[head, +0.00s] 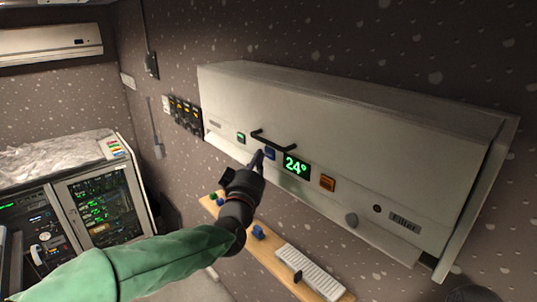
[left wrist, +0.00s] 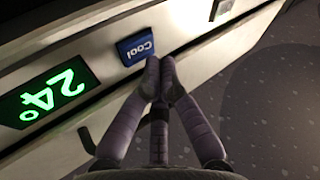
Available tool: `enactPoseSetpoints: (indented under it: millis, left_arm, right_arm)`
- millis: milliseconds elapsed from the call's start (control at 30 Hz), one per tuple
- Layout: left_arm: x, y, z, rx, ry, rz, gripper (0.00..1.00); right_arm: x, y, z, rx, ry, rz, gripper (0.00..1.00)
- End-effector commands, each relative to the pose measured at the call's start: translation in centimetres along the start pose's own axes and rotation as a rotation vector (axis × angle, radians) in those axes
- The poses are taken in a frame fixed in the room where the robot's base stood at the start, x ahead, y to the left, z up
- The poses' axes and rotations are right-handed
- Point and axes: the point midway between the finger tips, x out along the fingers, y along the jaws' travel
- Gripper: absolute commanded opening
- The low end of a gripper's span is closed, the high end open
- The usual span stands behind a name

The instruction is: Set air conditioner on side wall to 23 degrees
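The air conditioner (head: 330,125) is a long pale box on the side wall. Its green display (head: 296,166) reads 24°; the display also shows upside down in the left wrist view (left wrist: 46,92). My right gripper is not in view.
A dark handle (head: 273,141) sticks out above the display. A green button (head: 241,137), a grey knob (head: 351,220) and a Filter label (head: 405,224) are on the front. A wooden shelf (head: 275,262) is below. Another air conditioner (head: 50,42) hangs at the back left.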

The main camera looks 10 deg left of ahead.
Motion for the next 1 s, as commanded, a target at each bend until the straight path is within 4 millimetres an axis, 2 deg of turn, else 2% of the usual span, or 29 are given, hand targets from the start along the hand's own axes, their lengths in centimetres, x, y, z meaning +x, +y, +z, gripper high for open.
enactPoseSetpoints:
  millis: [667, 1000]
  left_arm:
    - [0.01, 0.01, 0.01, 0.000, 0.000, 0.000, 0.00]
    - [0.65, 0.39, 0.36, -0.001, 0.000, 0.001, 0.00]
  right_arm:
    - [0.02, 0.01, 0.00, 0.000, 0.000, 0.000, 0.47]
    - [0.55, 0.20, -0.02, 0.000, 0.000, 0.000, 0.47]
